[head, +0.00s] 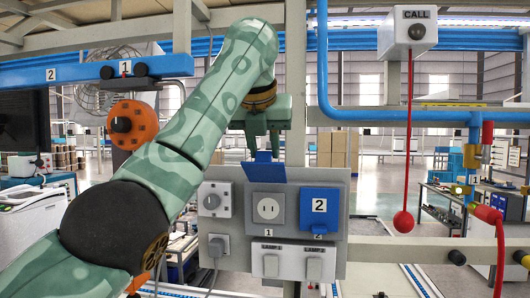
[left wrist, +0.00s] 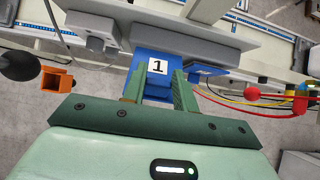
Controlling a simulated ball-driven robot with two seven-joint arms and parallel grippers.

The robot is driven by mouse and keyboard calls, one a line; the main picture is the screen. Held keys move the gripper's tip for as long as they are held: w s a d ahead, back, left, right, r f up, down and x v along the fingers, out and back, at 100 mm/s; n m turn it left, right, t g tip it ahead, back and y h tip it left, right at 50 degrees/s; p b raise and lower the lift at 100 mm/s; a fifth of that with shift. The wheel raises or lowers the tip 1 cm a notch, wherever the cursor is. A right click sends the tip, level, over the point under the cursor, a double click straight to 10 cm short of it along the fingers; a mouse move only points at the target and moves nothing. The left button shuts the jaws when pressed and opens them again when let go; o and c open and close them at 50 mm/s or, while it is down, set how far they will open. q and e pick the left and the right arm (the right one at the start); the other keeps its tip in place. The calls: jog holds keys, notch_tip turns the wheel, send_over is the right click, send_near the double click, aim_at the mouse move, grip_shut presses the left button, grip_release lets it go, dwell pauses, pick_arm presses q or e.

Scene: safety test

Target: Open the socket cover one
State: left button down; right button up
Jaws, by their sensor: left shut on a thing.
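Socket cover one (head: 264,171) is a blue flap raised above its socket (head: 268,208), whose slotted white face shows in the head view. In the left wrist view the cover (left wrist: 158,67) shows its white label "1" between the fingers. My left gripper (head: 262,146) reaches down from above the panel and is shut on socket cover one; it also shows in the left wrist view (left wrist: 160,85). Blue socket cover two (head: 319,210) lies closed to the right. My right gripper is not in view.
A red ball on a cord (head: 403,221) hangs from the CALL box (head: 414,33) at right.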

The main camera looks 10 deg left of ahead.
pick_arm(q)
jog(key=shift+f, duration=0.3)
jog(key=c, duration=1.1)
grip_release()
jog(key=shift+w, duration=0.3)
jog(key=p+v, duration=0.1)
jog(key=v, duration=1.5)
jog(key=shift+r, duration=0.2)
